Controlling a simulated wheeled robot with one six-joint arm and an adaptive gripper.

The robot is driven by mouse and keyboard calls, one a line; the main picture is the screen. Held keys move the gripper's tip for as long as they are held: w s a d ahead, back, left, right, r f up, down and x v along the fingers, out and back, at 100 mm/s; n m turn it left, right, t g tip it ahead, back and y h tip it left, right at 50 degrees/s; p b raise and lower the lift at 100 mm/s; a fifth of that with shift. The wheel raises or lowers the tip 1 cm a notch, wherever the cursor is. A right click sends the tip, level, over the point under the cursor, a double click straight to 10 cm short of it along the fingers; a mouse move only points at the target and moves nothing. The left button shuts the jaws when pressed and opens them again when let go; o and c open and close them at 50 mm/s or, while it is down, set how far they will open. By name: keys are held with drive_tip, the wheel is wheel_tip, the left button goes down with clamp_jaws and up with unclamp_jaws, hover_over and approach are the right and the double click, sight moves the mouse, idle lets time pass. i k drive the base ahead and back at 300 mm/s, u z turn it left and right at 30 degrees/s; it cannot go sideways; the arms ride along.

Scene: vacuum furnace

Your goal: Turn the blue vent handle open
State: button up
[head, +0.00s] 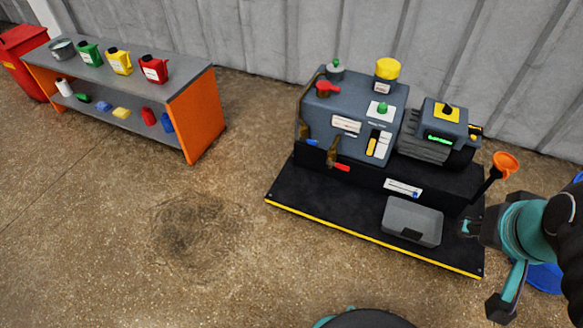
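The blue vent handle (313,142) is a small blue lever low on the left part of the grey furnace unit (352,125). It sits beside a brown pipe-like fitting, and its exact angle is hard to tell at this size. My gripper (464,228) is at the right, over the right end of the black base, well apart from the blue handle. Its fingertips look spread, with nothing seen between them.
A red-handled lever (342,167) sits just right of the blue one, and a red handle (327,88) is on top. A grey tray (411,222) and orange funnel (505,163) are near my gripper. An orange shelf (196,114) stands left; floor between is clear.

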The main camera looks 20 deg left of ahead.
sight(310, 141)
drive_tip(key=u, duration=1.15)
drive_tip(key=i, duration=0.75)
drive_tip(key=u, duration=0.4)
drive_tip(key=k, duration=1.15)
drive_tip(key=z, duration=0.35)
